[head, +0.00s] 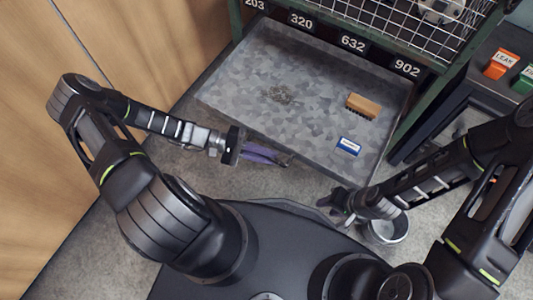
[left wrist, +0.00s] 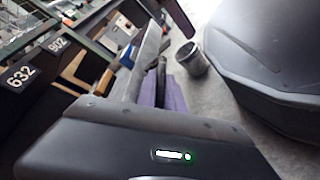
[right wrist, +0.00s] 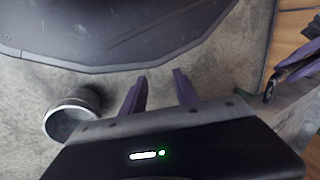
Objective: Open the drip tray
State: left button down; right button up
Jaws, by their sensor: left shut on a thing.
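The drip tray (head: 245,95) is a grey mottled metal tray, slid well out from under the green rack. A tan brush and a small blue-and-white block lie in it, with a dark patch of grit. My left gripper (head: 268,155) is at the tray's front edge, its purple fingers shut on it. The left wrist view shows the tray's wall (left wrist: 150,55) beside the fingers; the exact grip spot is hidden. My right gripper (head: 338,208) is away from the tray, above the floor near my base. In the right wrist view its purple fingers (right wrist: 160,92) are apart and empty.
A metal bucket (head: 388,228) stands on the floor by my right gripper and also shows in the right wrist view (right wrist: 72,112). A wooden wall (head: 130,45) is at left. A dark cabinet with orange and green labelled items (head: 500,64) stands at right.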

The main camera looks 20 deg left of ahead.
dwell(0.3)
pick_arm(q)
jog(key=c, duration=1.5)
grip_release()
jog(key=shift+o, duration=0.2)
jog(key=shift+a, duration=0.1)
jog(key=v, duration=0.7)
jog(key=shift+a+p, duration=0.35)
jog(key=shift+p, duration=0.1)
jog(key=shift+s+a, duration=0.1)
